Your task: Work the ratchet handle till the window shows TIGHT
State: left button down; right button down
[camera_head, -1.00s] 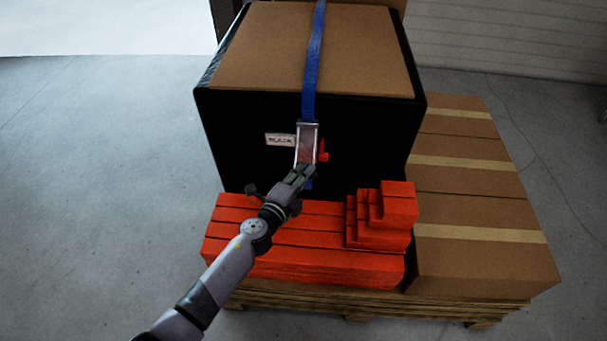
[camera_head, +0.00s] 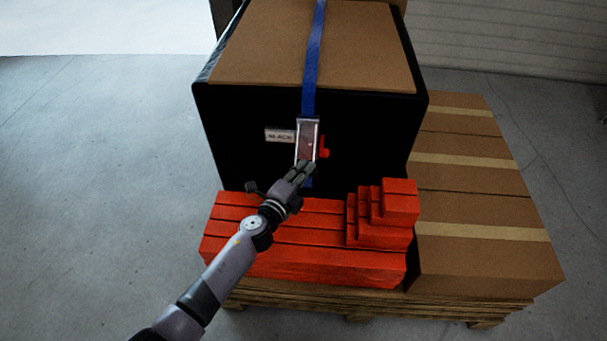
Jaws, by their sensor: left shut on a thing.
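A ratchet (camera_head: 308,140) with a metal-edged handle sits on the front of the black-wrapped load, in line with a blue strap (camera_head: 314,50). A red lever (camera_head: 323,147) is at its right side. A small pale window (camera_head: 280,135) at its left carries dark lettering that looks like SLACK, though it is blurred. My left gripper (camera_head: 303,168) reaches up from the lower left and is shut on the lower end of the ratchet handle. Its fingers hide that end. My right gripper is not in view.
Stacked red blocks (camera_head: 300,232) lie under my left forearm, with a stepped red pile (camera_head: 385,208) at the right. Taped cardboard boxes (camera_head: 480,215) stand further right. All rest on a wooden pallet (camera_head: 370,304). The floor at left is clear.

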pick_arm(q)
jog(key=w+f+b, duration=0.4)
jog(key=shift+f+b, duration=0.2)
jog(key=shift+b, duration=0.15)
jog(key=shift+w+r, duration=0.1)
jog(key=shift+r, duration=0.1)
jog(key=c, duration=1.7)
grip_release()
jog(key=shift+w+d+f, duration=0.1)
jog(key=shift+d, duration=0.05)
jog(key=shift+o, duration=0.8)
jog(key=shift+f, duration=0.1)
jog(key=shift+s+f, duration=0.1)
jog(key=shift+s, duration=0.1)
